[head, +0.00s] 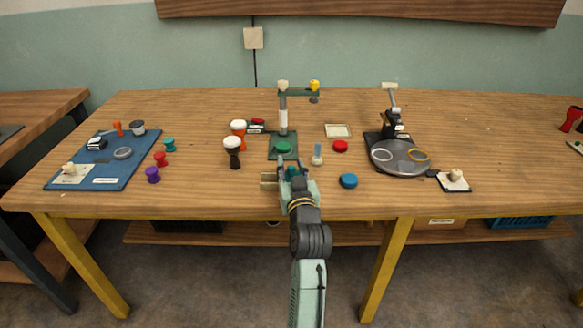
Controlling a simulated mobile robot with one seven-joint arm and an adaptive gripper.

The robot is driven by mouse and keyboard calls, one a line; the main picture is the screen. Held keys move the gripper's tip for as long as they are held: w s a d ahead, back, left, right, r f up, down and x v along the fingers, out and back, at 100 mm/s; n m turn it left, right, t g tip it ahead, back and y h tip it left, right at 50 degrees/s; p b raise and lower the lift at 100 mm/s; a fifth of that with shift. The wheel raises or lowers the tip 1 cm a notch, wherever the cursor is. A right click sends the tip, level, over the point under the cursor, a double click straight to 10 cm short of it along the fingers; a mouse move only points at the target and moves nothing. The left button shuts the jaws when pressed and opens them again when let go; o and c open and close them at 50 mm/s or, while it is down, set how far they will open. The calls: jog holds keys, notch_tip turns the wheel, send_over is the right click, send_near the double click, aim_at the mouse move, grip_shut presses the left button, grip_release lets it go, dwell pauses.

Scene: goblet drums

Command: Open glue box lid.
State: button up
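No object is clearly marked as the glue box. A small dark box with a red top (257,123) stands left of the green stand, and a small dark-and-white box (97,143) sits on the blue mat; I cannot tell whether either is the glue box. My gripper (292,160) is over the front middle of the table, its two fingers apart, pointing towards the green stand base. A teal piece shows between or behind the fingers; what it is cannot be told. A beige block (269,180) shows just left of my gripper, partly hidden.
A green stand (284,120) rises beyond my gripper. White-topped goblet drums (233,152) stand left. A blue disc (349,181), a red disc (340,146) and a small brush-like item (317,154) lie right. The blue mat (120,172) holds parts.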

grip_shut()
dwell(0.6)
